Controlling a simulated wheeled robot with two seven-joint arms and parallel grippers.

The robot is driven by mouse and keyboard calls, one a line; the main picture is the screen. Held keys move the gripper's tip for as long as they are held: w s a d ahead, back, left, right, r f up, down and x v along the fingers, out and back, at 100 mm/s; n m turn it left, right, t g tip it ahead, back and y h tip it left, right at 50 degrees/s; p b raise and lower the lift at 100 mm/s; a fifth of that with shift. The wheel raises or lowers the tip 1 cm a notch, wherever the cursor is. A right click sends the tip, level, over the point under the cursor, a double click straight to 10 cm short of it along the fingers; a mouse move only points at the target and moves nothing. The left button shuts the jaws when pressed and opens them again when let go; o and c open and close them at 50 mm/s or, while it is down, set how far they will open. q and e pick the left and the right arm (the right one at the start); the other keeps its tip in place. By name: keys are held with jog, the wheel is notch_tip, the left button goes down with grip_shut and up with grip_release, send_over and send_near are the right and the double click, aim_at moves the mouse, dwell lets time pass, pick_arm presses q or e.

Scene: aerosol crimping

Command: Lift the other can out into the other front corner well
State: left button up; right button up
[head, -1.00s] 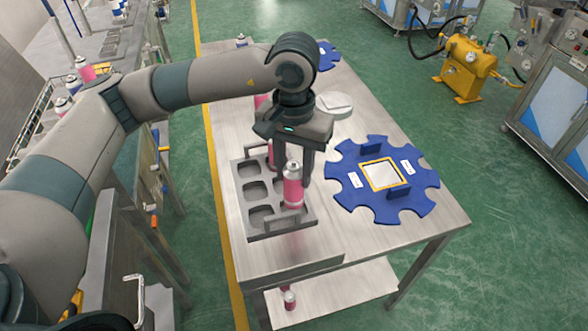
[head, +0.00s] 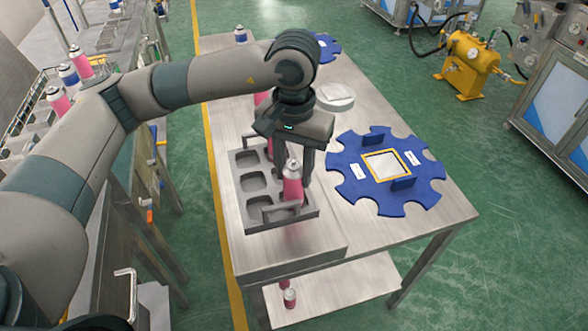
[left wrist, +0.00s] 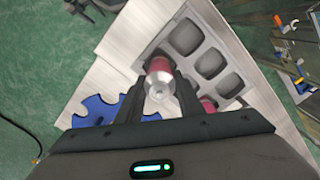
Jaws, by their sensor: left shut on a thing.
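My left gripper (head: 292,165) is shut on a pink can with a silver top (head: 292,187). The can also shows between the fingers in the left wrist view (left wrist: 159,82). It is at the front right corner well of the grey tray (head: 252,223), slightly tilted, its base hidden behind the front handle. I cannot tell whether it touches the well floor. Another pink can (head: 269,150) is farther back on the tray's right side, mostly hidden by my gripper; it also shows in the left wrist view (left wrist: 208,105). My right gripper is not in view.
The left column of wells (head: 252,182) is empty. A blue notched disc (head: 350,195) with a framed square lies right of the tray. A white round item (head: 335,97) sits behind. Another pink can (head: 289,298) stands on the lower shelf. The table's front end is clear.

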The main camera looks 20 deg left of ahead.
pick_arm(q)
jog(key=shift+s+f+b, duration=0.1)
jog(key=shift+f+b, duration=0.55)
jog(key=shift+b, duration=0.35)
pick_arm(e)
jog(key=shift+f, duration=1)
pick_arm(q)
jog(key=o, duration=1.4)
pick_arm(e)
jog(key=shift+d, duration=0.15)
pick_arm(q)
notch_tip(320, 180, up, 17)
jog(key=shift+r+b, duration=0.2)
jog(key=shift+b, duration=0.75)
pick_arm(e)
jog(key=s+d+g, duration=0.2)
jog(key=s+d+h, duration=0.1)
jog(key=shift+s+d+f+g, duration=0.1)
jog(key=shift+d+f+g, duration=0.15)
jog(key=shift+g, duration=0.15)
